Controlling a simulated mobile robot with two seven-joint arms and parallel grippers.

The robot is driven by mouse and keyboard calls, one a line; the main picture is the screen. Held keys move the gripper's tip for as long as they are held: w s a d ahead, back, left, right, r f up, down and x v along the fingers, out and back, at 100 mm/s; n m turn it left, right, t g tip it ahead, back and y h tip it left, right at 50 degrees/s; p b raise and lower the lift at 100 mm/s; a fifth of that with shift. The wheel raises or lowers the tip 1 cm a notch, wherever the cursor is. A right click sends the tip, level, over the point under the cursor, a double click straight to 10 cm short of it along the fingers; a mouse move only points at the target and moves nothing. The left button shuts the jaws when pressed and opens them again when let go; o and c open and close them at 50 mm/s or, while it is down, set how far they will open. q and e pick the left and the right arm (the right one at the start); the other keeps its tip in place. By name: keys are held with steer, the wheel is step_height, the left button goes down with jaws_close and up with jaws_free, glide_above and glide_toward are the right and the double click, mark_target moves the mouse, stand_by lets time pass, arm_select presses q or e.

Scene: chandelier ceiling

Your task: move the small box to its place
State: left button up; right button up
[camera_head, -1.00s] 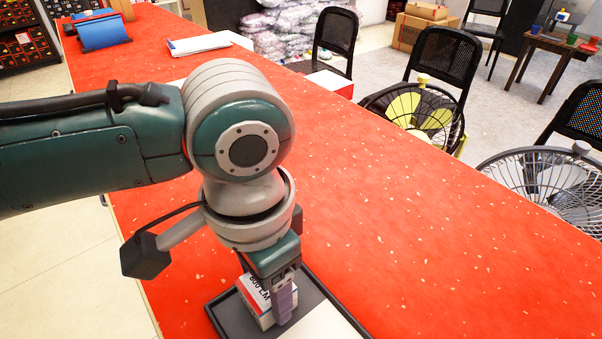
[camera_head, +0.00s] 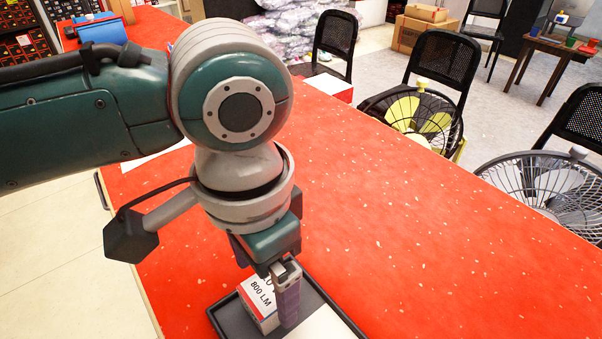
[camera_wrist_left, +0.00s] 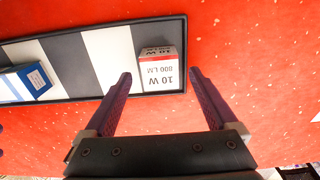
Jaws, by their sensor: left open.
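The small white box (camera_head: 259,303) has a red edge and "800 LM" print. It stands in a dark tray (camera_head: 222,323) at the bottom of the head view. The box also shows in the left wrist view (camera_wrist_left: 160,75), at the near edge of the tray (camera_wrist_left: 66,48). My left gripper (camera_head: 274,284) is right at the box in the head view; one purple finger covers part of it. In the left wrist view my gripper (camera_wrist_left: 160,76) is open, with the box showing between the fingertips; whether they touch it cannot be told.
A blue and white box (camera_wrist_left: 28,82) lies in the same tray, and the tray has white bands. The red counter (camera_head: 430,255) is clear to the right. Wire fans (camera_head: 415,118) and black chairs (camera_head: 440,65) stand beyond its edge.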

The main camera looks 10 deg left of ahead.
mark_target(266, 290)
arm_select(q)
step_height(266, 290, up, 9)
steer(key=p, duration=0.2)
steer(key=s+d+f+n+t+h, duration=0.1)
steer(key=s+d+f+t+h, duration=0.15)
steer(key=s+d, duration=0.2)
steer(key=s+a+n+t+y, duration=0.1)
steer(key=s+a+n, duration=0.3)
steer(key=a, duration=1)
steer(key=s+f+y, duration=0.1)
steer(key=s, duration=0.2)
steer(key=shift+s+n, duration=0.3)
steer(key=shift+s, duration=0.05)
steer(key=shift+r, duration=0.15)
